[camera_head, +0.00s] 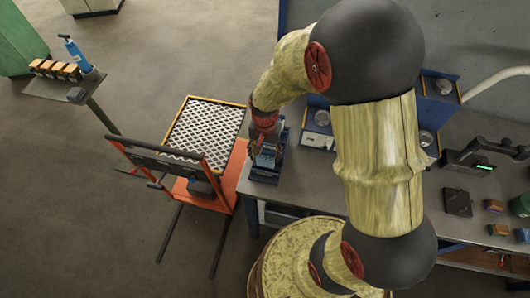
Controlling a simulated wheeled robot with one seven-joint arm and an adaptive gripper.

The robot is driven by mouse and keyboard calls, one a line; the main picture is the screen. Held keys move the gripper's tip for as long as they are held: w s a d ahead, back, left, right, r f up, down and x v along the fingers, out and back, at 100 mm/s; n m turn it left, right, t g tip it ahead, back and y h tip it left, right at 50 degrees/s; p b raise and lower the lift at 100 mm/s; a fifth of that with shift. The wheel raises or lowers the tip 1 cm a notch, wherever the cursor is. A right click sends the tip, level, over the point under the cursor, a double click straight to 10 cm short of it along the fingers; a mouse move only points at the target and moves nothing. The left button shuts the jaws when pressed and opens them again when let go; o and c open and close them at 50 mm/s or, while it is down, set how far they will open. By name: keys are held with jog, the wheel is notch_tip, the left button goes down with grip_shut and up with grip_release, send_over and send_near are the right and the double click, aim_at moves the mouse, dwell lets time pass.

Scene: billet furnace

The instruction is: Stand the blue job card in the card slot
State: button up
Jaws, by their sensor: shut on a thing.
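My gripper (267,149) is at the left end of the grey workbench, pointing down, with its jaws shut on a small blue piece that looks like the blue job card (267,158). A dark blue holder (264,179) stands on the bench right under and around the gripper; it seems to be the card slot. The gripper and its red wrist cover much of the card and the holder. I cannot tell whether the card's lower edge is inside the slot or above it.
The workbench (300,182) carries blue trays (318,141) behind the gripper and a dark device with a green display (484,166) at right. An orange cart (233,170) with a mesh top stands close to the bench's left end. Open floor lies farther left.

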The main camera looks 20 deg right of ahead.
jog(key=shift+f+b, duration=1.4)
jog(key=shift+f, duration=0.95)
jog(key=o, duration=1)
jog(key=shift+r, duration=0.1)
notch_tip(320, 180, up, 12)
jog(key=shift+f, duration=0.1)
